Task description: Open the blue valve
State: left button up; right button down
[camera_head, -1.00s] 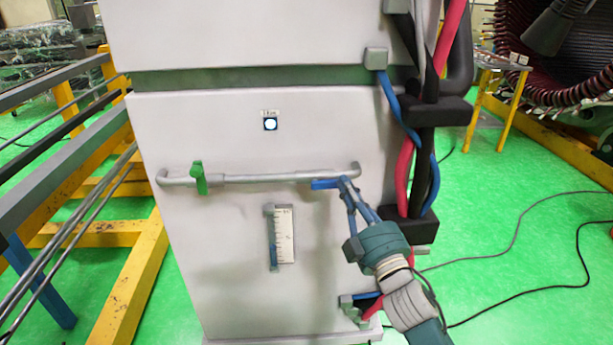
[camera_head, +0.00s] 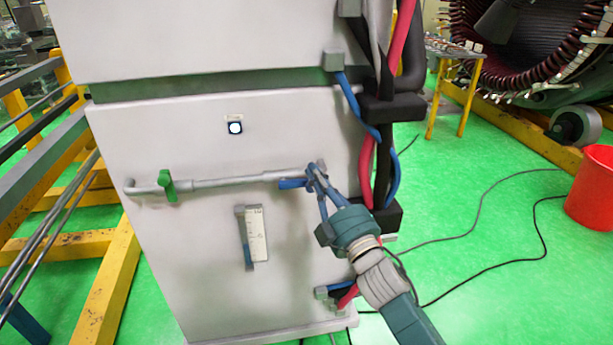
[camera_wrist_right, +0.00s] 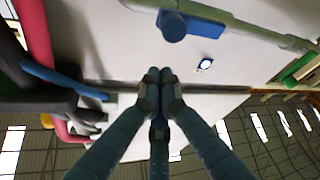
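The blue valve (camera_head: 291,184) is a short flat blue handle at the right end of a grey pipe on the pale cabinet front. In the head view it lies roughly along the pipe. My right gripper (camera_head: 312,170) is at its right end, with the fingertips partly overlapping that end of the pipe. In the right wrist view the blue valve (camera_wrist_right: 173,26) is beyond the fingertips (camera_wrist_right: 160,76), which are together with nothing visible between them. Contact with the handle cannot be told. My left gripper is out of view.
A green valve (camera_head: 168,186) stands upright across the pipe's left end. Black, red and blue hoses (camera_head: 368,150) run down the cabinet's right side. Cables (camera_head: 470,225) and a red bucket (camera_head: 592,188) are on the green floor at right.

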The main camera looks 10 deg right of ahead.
jog(key=s+f+b, duration=0.3)
jog(key=s, duration=0.6)
jog(key=shift+s+a, duration=0.2)
jog(key=shift+a, duration=0.05)
